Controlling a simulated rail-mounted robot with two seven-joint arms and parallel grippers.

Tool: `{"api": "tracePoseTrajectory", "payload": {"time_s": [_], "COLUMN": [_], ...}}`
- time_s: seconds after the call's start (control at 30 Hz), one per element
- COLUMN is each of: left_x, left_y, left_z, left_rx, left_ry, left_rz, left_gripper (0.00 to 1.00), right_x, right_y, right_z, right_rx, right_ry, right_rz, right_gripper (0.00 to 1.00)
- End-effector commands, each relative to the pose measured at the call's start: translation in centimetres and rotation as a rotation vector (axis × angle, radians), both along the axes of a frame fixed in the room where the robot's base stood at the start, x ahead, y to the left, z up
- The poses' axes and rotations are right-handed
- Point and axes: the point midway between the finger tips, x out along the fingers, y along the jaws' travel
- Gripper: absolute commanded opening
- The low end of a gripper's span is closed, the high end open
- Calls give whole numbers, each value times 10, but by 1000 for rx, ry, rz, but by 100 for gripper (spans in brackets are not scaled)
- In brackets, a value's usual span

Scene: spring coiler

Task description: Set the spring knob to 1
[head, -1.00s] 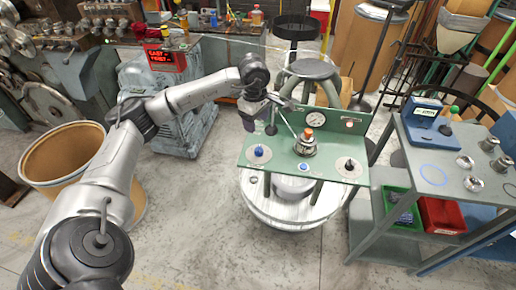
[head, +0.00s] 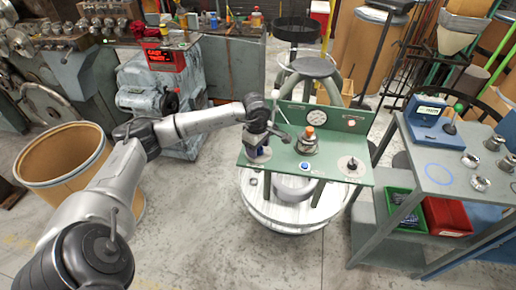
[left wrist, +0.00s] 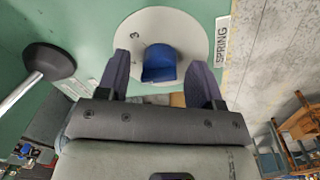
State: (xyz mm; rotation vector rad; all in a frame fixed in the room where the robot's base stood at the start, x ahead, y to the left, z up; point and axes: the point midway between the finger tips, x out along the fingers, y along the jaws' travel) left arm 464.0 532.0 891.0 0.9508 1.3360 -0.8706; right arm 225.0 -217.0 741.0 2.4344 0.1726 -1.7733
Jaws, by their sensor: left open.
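The blue spring knob (left wrist: 160,66) sits on a round grey dial plate (left wrist: 138,28) in the left wrist view. A "3" shows on the plate, and a "SPRING" label (left wrist: 222,42) is beside it. My left gripper (left wrist: 163,62) is open, with one dark finger on each side of the knob; I cannot tell whether they touch it. In the head view my left gripper (head: 258,148) is over the left end of the green panel (head: 285,158) and mostly hides this knob. The other dial numbers and the knob's pointer are not readable. My right gripper is not in view.
The panel also bears a blue button (head: 304,166), an orange-topped fitting (head: 308,140), a gauge (head: 317,116) and a right-hand dial (head: 351,165). A grey cart (head: 450,150) stands at the right.

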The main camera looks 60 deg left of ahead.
Motion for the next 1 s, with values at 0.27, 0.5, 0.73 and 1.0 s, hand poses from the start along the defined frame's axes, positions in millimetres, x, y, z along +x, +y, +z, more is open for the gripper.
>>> {"api": "tracePoseTrajectory", "payload": {"time_s": [0.27, 0.5, 0.73, 1.0], "left_x": [0, 0, 0, 0], "left_y": [0, 0, 0, 0], "left_z": [-3, -3, -3, -2], "left_rx": [0, 0, 0, 0], "left_ry": [0, 0, 0, 0], "left_rz": [0, 0, 0, 6], "left_gripper": [61, 47, 25, 13], "right_x": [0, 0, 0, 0], "right_y": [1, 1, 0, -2], "right_z": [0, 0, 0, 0], "right_rx": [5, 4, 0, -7], "right_ry": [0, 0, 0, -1], "right_rz": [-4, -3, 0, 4], "right_gripper": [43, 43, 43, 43]}}
